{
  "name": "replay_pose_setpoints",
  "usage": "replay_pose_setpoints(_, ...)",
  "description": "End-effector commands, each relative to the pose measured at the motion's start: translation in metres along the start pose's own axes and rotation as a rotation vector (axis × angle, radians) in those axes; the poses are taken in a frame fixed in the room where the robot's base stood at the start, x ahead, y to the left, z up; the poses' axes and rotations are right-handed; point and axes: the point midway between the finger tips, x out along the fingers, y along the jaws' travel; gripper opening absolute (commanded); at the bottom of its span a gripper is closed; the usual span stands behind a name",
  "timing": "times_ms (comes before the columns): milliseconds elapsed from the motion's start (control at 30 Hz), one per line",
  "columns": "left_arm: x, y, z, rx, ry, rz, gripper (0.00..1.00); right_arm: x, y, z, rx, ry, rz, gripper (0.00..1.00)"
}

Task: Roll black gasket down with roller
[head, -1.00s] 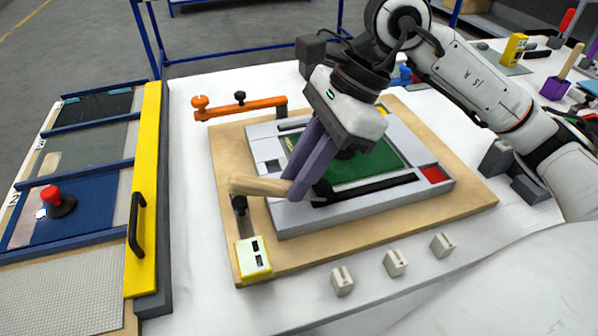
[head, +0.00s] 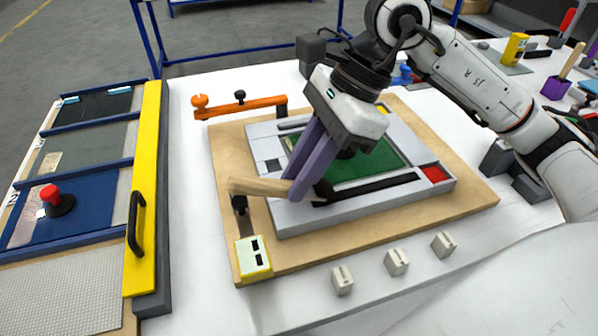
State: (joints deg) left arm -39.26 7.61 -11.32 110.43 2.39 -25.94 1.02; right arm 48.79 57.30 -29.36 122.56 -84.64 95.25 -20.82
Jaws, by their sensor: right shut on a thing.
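My right gripper (head: 302,188) comes in from the upper right with its purple fingers shut on the roller. The roller's wooden handle (head: 260,187) sticks out to the left, and its dark head (head: 324,192) is at the near left end of the black gasket. The black gasket (head: 385,187) lies as a dark strip along the near side of the grey frame (head: 310,216), beside the green panel (head: 362,168). Whether the roller head touches the gasket is hard to tell. My left gripper is out of view.
The frame sits on a wooden board (head: 465,208) with an orange clamp (head: 240,108) at its far left and a yellow block (head: 253,258) at its near left. Several small grey blocks (head: 396,262) stand in front. A yellow rail (head: 146,190) with a black handle is at left.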

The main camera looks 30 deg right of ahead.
Motion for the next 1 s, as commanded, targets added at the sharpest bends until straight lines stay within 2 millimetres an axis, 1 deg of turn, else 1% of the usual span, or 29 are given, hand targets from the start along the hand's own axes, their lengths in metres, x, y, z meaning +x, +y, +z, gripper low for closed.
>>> replay_pose_setpoints(700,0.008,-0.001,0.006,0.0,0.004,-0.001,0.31,-0.009,-0.001,-0.018,0.001,0.0,-0.002,0.0)
replay_pose_setpoints(1000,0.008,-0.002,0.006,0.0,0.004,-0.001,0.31,-0.011,0.0,-0.018,0.0,-0.001,-0.002,0.0)
